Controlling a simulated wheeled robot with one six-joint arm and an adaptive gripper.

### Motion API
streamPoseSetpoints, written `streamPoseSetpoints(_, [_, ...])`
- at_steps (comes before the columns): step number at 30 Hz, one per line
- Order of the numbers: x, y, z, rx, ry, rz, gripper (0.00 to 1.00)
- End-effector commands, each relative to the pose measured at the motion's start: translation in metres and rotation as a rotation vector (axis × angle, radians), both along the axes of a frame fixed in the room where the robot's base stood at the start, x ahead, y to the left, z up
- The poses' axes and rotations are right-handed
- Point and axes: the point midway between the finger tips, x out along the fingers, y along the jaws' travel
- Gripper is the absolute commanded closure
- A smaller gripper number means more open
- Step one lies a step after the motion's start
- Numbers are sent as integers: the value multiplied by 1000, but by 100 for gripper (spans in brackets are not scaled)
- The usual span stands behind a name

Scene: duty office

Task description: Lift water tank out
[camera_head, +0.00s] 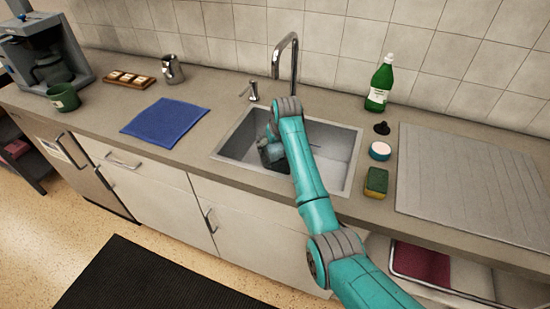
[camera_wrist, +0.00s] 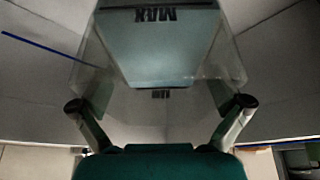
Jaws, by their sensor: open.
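The water tank (camera_wrist: 165,55) is a clear, pale-blue-tinted container with MAX marks, in the upper middle of the wrist view. The MAX lettering appears upside down there. My gripper (camera_wrist: 160,104) is open, with one finger on either side of the tank's near part. I cannot tell whether the fingers touch it. In the head view my gripper (camera_head: 268,150) reaches down into the left part of the sink (camera_head: 335,168), and I cannot make out the tank clearly behind my gripper and arm.
A blue cloth (camera_head: 165,122) and coffee machine (camera_head: 45,55) are left.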

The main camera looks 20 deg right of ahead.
Motion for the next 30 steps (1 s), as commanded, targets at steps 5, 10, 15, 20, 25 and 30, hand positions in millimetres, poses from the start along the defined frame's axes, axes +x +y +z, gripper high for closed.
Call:
streamPoseSetpoints(5, [0,0,0,0,0,0,0])
streamPoseSetpoints(10, [0,0,0,0,0,0,40])
streamPoseSetpoints(15, [0,0,0,0,0,0,82])
streamPoseSetpoints(20, [1,0,2,0,-4,0,82])
streamPoseSetpoints(25, [1,0,6,0,-5,0,82])
streamPoseSetpoints(30, [1,0,23,0,-7,0,82])
